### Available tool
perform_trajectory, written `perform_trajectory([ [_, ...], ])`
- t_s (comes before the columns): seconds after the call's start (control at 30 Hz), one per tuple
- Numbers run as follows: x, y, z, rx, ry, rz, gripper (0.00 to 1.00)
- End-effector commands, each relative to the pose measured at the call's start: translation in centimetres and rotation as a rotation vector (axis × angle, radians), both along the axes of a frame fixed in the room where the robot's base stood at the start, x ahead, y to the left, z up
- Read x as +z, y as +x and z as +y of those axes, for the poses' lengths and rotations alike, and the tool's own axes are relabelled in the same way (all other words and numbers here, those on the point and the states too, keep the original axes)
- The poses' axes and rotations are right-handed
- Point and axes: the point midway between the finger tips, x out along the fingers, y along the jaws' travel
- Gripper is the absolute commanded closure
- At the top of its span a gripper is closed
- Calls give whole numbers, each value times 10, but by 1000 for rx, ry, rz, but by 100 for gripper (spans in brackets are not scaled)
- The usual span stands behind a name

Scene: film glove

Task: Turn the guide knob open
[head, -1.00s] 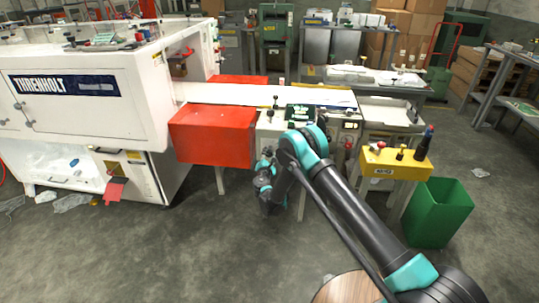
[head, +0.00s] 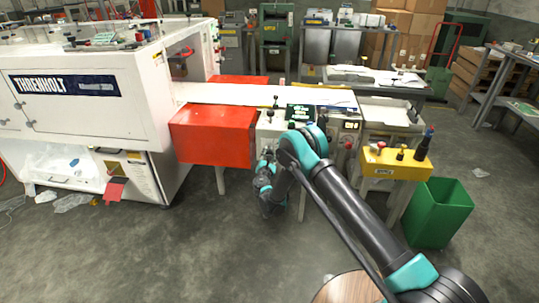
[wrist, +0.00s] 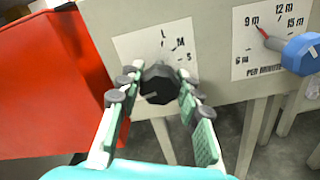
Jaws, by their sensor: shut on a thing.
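The guide knob is a black faceted knob (wrist: 158,84) on a white plate marked L, M and S (wrist: 158,45), seen in the wrist view. A pale line on the knob points to the lower left. My gripper (wrist: 155,90) is shut on this knob, with one green-padded finger on each side. In the head view my gripper (head: 266,165) is at the front face of the machine's middle section, just right of the red guard. The knob itself is hidden there by my arm.
A blue knob (wrist: 301,54) with a red pointer on a speed dial sits close right of my gripper. The red guard (head: 213,135) is close on the left. A yellow control box (head: 395,164) and green bin (head: 438,210) stand farther right.

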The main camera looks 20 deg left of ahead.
Motion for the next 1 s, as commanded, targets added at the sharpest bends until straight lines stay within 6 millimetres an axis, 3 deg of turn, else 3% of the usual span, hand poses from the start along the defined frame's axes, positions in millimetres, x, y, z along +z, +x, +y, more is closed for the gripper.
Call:
perform_trajectory([
  [0.07, -1, -1, 0, 0, 1, 1, 94],
  [0.1, -1, -1, 0, 0, 1, 1, 60],
  [0.23, -1, -1, 0, 0, 1, 1, 44],
  [0.6, 0, -5, -1, 1, 1, 0, 44],
  [1.0, 0, -61, -14, 2, 1, 0, 44],
])
